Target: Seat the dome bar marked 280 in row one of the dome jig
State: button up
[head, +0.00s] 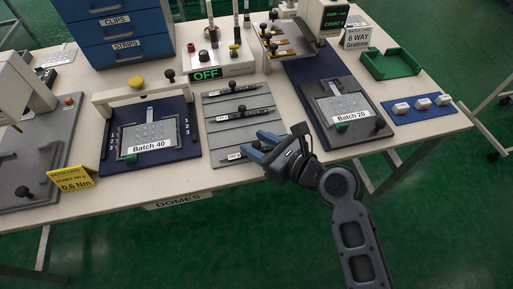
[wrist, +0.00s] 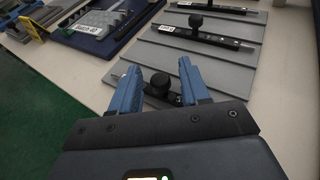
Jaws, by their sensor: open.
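Three dark dome bars with black knobs lie on a grey stepped rack (head: 211,105): a back bar (head: 246,89), a middle bar (head: 242,113) and a front bar (head: 236,155). Their white labels are too small to read, so I cannot tell which is 280. My gripper (head: 259,145) is open at the front bar; in the wrist view its blue fingers (wrist: 158,72) stand either side of that bar's knob (wrist: 158,84). Two blue-based fixtures flank the rack, the Batch 40 fixture (head: 109,158) and the Batch 20 fixture (head: 381,134); neither shows a dome jig name.
A yellow card (head: 71,181) is at the left front. A green tray (head: 391,63) and a blue strip with white blocks (head: 421,105) are at the right. The table edge marked DOMES (head: 178,201) is close.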

jog(key=shift+w+a+f, duration=0.1)
jog(key=shift+w+a, duration=0.15)
jog(key=shift+a, duration=0.05)
grip_shut()
dwell(0.5)
